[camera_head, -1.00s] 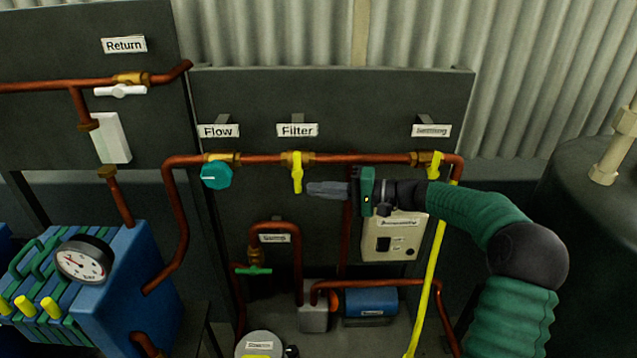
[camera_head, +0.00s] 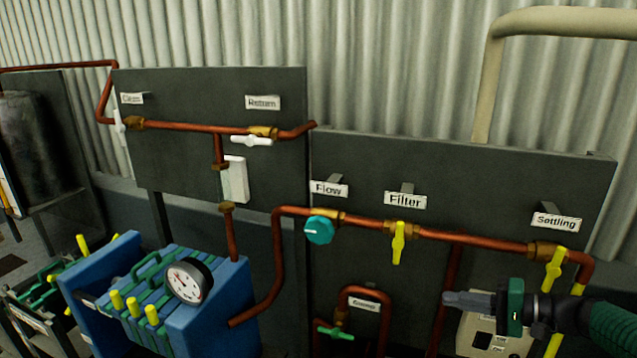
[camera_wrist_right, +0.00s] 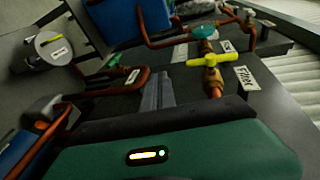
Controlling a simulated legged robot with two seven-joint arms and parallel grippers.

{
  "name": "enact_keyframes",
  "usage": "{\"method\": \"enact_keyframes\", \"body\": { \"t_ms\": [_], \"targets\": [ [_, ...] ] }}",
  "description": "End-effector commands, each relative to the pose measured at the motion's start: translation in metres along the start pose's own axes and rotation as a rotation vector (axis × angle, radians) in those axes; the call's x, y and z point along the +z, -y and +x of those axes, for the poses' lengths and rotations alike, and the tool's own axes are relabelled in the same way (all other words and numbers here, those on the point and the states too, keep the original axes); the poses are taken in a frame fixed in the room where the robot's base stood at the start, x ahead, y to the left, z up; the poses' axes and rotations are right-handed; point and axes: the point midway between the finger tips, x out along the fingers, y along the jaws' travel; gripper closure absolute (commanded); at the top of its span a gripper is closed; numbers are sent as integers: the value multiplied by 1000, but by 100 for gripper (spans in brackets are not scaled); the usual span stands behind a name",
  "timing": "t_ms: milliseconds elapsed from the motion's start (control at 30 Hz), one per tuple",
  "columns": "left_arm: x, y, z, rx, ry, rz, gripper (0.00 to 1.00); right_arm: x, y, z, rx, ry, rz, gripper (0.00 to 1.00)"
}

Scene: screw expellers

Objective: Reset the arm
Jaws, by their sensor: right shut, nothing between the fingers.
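My right gripper (camera_head: 468,300) comes in from the lower right in the head view, with a green and black body and grey fingers pointing left. Its fingers are shut with nothing between them. They are below and to the right of the yellow Filter valve handle (camera_head: 398,243), apart from it. In the right wrist view the shut fingers (camera_wrist_right: 157,92) point towards the dark panel, and the yellow handle (camera_wrist_right: 208,60) shows to their right. My left gripper is in neither view.
Copper pipes run along the dark panel (camera_head: 560,190). A teal Flow knob (camera_head: 319,230) and the yellow Settling valve (camera_head: 555,268) sit on the same pipe. A control box (camera_head: 482,335) is partly hidden below my gripper. A blue filter press with a gauge (camera_head: 188,281) stands at lower left.

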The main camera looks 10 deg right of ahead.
Motion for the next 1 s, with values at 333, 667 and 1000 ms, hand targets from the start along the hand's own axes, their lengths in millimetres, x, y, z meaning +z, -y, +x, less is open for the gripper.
{"method": "enact_keyframes", "body": {
  "t_ms": [333,667,1000],
  "targets": [
    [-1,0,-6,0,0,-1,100,204,-165,92,999,244,-287,100],
    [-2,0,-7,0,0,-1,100,261,-195,64,1168,271,-785,100],
    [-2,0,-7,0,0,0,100,264,-194,68,1172,271,-792,100]
  ]
}}
